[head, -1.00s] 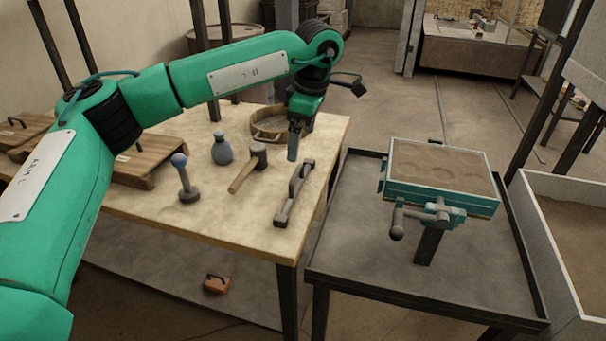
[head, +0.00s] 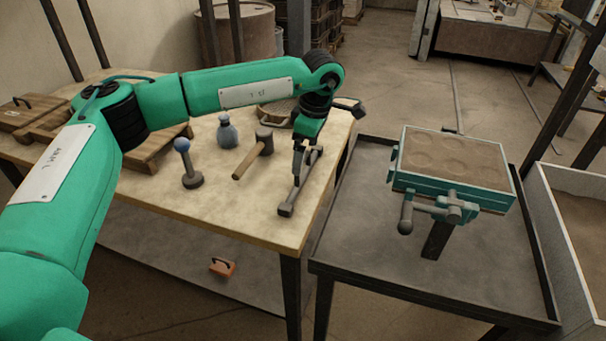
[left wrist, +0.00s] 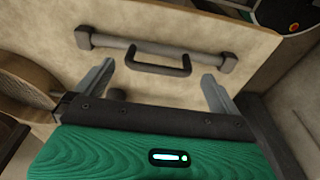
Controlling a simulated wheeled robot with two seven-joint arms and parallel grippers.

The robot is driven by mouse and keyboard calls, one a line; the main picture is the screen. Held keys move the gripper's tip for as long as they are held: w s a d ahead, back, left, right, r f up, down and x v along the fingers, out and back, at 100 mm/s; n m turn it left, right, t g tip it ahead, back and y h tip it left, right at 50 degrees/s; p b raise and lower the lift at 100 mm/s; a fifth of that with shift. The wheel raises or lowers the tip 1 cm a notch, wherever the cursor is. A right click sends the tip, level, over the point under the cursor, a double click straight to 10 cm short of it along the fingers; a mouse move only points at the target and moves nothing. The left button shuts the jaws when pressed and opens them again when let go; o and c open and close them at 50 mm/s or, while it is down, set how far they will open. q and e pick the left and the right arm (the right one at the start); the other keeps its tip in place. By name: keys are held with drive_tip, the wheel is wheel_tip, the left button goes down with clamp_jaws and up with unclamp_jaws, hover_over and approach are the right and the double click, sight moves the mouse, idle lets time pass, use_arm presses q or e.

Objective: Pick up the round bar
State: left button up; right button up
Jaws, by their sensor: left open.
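The round bar (head: 290,199) is a grey metal bar with thicker ends and a raised loop handle. It lies on the light-topped table near its right edge. In the left wrist view the bar (left wrist: 205,58) lies crosswise, with its dark handle (left wrist: 160,68) facing me. My left gripper (head: 299,160) is above the bar and hides part of it in the head view. In the left wrist view its two fingers (left wrist: 158,72) are spread apart on either side of the handle, with nothing held between them. My right gripper is not in view.
A round sieve (head: 270,113) is behind. Right of the table, a low dark stand (head: 370,215) carries a teal-framed sand box (head: 450,165).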

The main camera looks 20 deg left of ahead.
sight(303, 170)
use_arm(q)
drive_tip(key=f, duration=0.2)
drive_tip(key=a+f, duration=0.1)
drive_tip(key=f, duration=0.1)
drive_tip(key=shift+c, duration=0.4)
drive_tip(key=shift+w, duration=0.1)
drive_tip(key=c, duration=0.9)
drive_tip(key=shift+o, duration=0.2)
drive_tip(key=shift+r, duration=0.1)
drive_tip(key=shift+r, duration=0.1)
